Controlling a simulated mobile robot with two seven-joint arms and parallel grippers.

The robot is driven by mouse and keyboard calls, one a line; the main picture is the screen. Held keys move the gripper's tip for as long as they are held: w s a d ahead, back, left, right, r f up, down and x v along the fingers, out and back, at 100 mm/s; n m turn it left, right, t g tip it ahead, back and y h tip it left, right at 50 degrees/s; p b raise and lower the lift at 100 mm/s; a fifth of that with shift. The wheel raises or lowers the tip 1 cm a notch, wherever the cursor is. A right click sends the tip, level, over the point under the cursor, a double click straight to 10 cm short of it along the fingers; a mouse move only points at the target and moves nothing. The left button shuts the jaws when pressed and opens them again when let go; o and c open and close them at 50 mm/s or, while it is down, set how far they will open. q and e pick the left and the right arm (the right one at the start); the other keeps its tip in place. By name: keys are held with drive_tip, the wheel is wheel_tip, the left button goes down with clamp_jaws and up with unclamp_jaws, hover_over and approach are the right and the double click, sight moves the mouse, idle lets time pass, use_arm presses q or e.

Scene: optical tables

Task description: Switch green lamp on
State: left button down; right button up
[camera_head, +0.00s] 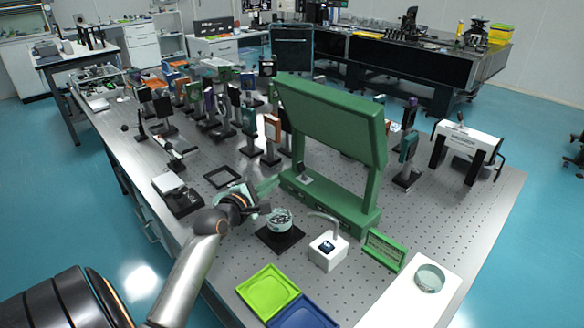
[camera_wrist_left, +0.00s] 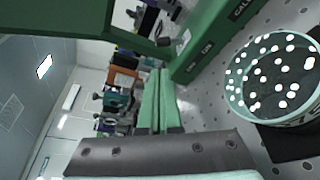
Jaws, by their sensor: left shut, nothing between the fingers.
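The green lamp (camera_head: 335,125) stands on the perforated optical table, with a wide slanted hood on two posts above a long base. Its base also shows in the left wrist view (camera_wrist_left: 205,45), with small dark labels on the front and a small grey part at its left end. My left gripper (camera_head: 268,186) is in front of the left end of the lamp's base. Its two green fingers lie together and hold nothing in the left wrist view (camera_wrist_left: 160,98). I cannot tell whether the fingertips touch the lamp. My right gripper is not in view.
A glass dish with white pieces (camera_head: 280,218) stands on a dark pad right of my left gripper. A small white device (camera_head: 327,251), a lime tray (camera_head: 267,291) and a blue tray (camera_head: 303,315) are nearer. Several optic mounts crowd the table behind.

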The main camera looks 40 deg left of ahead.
sight(291, 179)
use_arm(q)
drive_tip(key=b+x, duration=0.1)
drive_tip(key=x, duration=0.9)
drive_tip(key=shift+w, duration=0.1)
drive_tip(key=shift+d+r+m, duration=0.1)
drive_tip(key=shift+r+m, duration=0.05)
drive_tip(key=shift+m, duration=0.25)
